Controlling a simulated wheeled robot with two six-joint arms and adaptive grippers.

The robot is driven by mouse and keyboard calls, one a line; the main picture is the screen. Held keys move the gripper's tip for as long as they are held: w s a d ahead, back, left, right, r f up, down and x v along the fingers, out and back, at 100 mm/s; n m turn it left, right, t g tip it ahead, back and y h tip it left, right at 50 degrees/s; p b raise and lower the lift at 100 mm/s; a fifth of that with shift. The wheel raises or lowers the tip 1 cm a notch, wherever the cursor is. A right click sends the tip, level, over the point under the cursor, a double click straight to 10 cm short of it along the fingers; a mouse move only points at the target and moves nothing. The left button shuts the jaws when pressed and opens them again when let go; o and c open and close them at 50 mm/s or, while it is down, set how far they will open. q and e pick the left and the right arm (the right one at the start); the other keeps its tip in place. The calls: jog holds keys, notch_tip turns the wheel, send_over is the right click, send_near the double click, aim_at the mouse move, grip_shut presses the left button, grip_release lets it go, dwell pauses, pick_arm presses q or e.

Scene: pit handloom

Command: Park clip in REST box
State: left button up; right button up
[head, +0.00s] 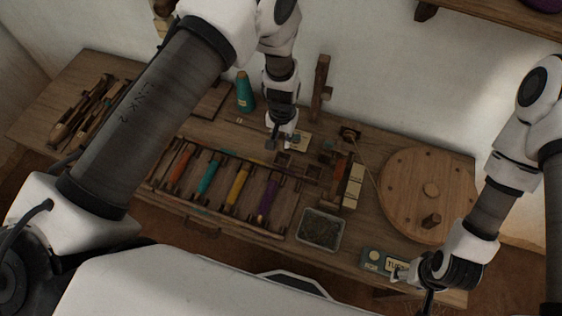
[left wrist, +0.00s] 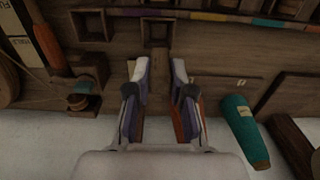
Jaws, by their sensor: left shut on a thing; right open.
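My left gripper (head: 284,141) points down over the back middle of the bench, just behind two small square wooden boxes. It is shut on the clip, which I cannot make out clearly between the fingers. In the left wrist view the fingertips (left wrist: 157,80) stand below a small open box (left wrist: 158,44) that looks empty. A second small box (left wrist: 90,24) stands to its left. I cannot read which one is the REST box. My right gripper (head: 408,278) is open at the bench's front right, beside a dark labelled block (head: 373,261).
A rack holds several coloured spools (head: 208,178). A grey tray (head: 305,239) stands in front. A large round wooden disc (head: 428,190) lies at the right. A teal cone (head: 244,92) stands left of my left gripper; it also shows in the left wrist view (left wrist: 243,130).

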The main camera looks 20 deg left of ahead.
aim_at(282, 147)
pick_arm(q)
jog(key=shift+w+a+r, duration=0.1)
jog(key=shift+a+r, duration=0.05)
jog(key=shift+d+r, duration=0.15)
jog(key=shift+d, duration=0.1)
jog(key=shift+s+d+f+b, duration=0.3)
jog(key=shift+s+f+b, duration=0.1)
jog(key=shift+f+b, duration=0.3)
jog(key=f+b, duration=0.3)
jog(key=shift+w+a+f, duration=0.25)
jog(key=shift+a, duration=0.1)
pick_arm(e)
notch_tip(282, 147, down, 5)
jog(key=shift+s+d+r, duration=0.1)
jog(key=shift+s, duration=0.05)
pick_arm(q)
jog(key=shift+s+d+f+b, duration=0.1)
jog(key=shift+f+b, duration=0.3)
jog(key=shift+f, duration=0.2)
jog(key=shift+s+d+f+b, duration=0.1)
jog(key=shift+f+b, duration=0.3)
jog(key=shift+f, duration=0.15)
jog(key=shift+w+a+f, duration=0.1)
jog(key=shift+w+f, duration=0.05)
jog(key=shift+f, duration=0.35)
pick_arm(e)
notch_tip(282, 147, down, 2)
jog(key=shift+d+f, duration=0.1)
jog(key=shift+f, duration=0.05)
